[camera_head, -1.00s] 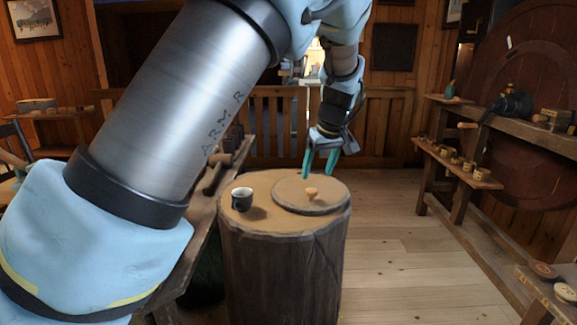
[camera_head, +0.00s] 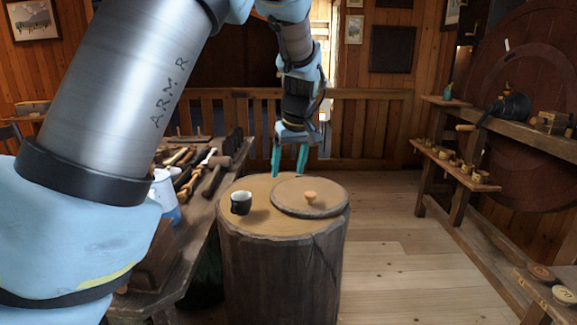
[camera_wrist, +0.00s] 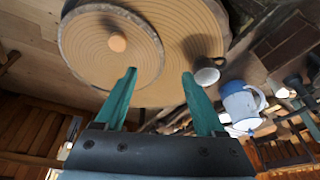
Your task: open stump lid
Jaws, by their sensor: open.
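The stump (camera_head: 280,265) stands upright in the middle of the head view. Its round wooden lid (camera_head: 285,203) lies flat on the right part of its top, with a small pale knob (camera_head: 310,197) in the middle. In the wrist view the lid (camera_wrist: 85,60) and knob (camera_wrist: 117,42) show beyond the left finger. My gripper (camera_head: 289,174) hangs above the far side of the stump top, with its teal fingers spread and empty, apart from the knob. The fingers (camera_wrist: 158,75) are also wide apart in the wrist view. Nothing is between them.
A dark mug (camera_head: 241,203) stands on the stump, left of the lid. A bench with tools (camera_head: 215,178) and a white-and-blue jug (camera_head: 165,195) is at the left. Shelves with small items (camera_head: 455,165) line the right. The floor right of the stump is clear.

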